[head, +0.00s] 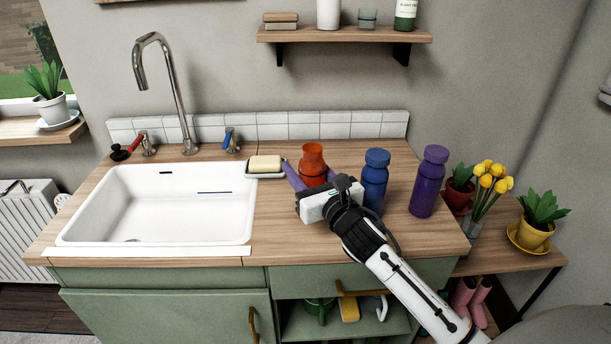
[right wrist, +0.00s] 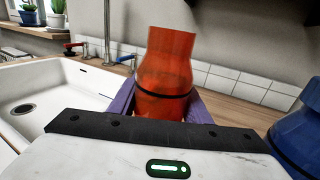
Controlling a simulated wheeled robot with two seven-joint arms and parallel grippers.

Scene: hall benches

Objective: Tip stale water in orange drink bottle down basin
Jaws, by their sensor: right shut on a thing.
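The orange drink bottle (head: 313,162) stands upright on the wooden counter, right of the basin; its top looks open, with no cap visible. My right gripper (head: 309,178) has its purple fingers on either side of the bottle and is shut on it. The bottle also fills the middle of the right wrist view (right wrist: 164,75), with a dark band around it. Its lower part is hidden by the gripper. The white basin (head: 160,200) is at the left of the counter, and its drain (right wrist: 22,108) shows in the right wrist view. My left gripper is not in view.
A blue bottle (head: 375,180) stands close to the right of my gripper, and a purple bottle (head: 428,182) beyond it. A soap dish with soap (head: 265,164) sits between basin and orange bottle. The tall tap (head: 160,90) rises behind the basin. Potted plants stand at right.

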